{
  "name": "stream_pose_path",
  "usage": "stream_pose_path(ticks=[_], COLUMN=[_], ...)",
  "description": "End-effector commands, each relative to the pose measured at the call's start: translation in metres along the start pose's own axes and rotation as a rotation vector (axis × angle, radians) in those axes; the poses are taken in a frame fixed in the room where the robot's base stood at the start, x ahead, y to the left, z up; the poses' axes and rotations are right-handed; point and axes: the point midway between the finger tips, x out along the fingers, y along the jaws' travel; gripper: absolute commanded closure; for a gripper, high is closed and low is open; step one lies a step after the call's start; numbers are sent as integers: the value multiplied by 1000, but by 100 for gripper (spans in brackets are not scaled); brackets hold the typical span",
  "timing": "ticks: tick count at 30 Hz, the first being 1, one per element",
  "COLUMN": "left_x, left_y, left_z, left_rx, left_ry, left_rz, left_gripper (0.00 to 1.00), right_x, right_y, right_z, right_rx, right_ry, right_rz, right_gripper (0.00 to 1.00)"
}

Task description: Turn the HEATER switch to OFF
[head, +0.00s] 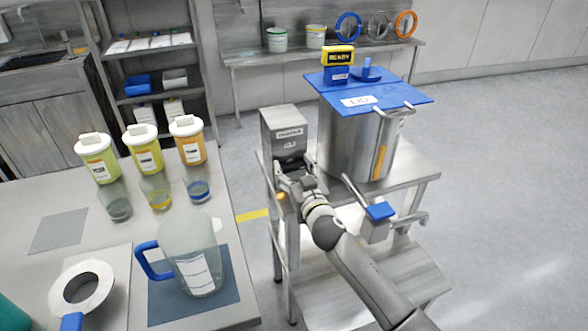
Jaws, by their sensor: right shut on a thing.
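A grey control box (281,122) stands at the left of the steel stand, beside the large steel pot. It has small pale labels on its front; their print is too small to read surely. My right gripper (293,181) is at the lower front of this box, shut on the HEATER switch. The fingers hide the switch, so its setting cannot be seen. My left gripper is not in view.
The steel pot (348,145) has a blue lid (395,94) with a yellow-black display (338,56). A blue-handled valve (379,212) sticks out below it. The left table holds a clear jug (195,250), a white funnel (82,288) and several lidded jars. Floor at right is clear.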

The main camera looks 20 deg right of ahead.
Motion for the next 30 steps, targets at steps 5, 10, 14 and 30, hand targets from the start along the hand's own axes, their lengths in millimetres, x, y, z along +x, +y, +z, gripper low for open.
stream_pose_path(ticks=[5, 10, 14, 30], left_x=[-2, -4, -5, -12], left_y=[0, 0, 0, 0], left_z=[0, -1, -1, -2], left_rx=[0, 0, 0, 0], left_ry=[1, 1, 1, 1], left_rz=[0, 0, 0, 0], left_gripper=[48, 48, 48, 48], right_x=[0, 0, 0, 0], right_y=[-1, -2, -2, -3], right_z=[0, 0, 0, 2], right_rx=[-86, -219, -342, -857], right_ry=[0, 0, -1, -1], right_rz=[-1, -2, -1, -1], right_gripper=[60, 60, 60, 60])
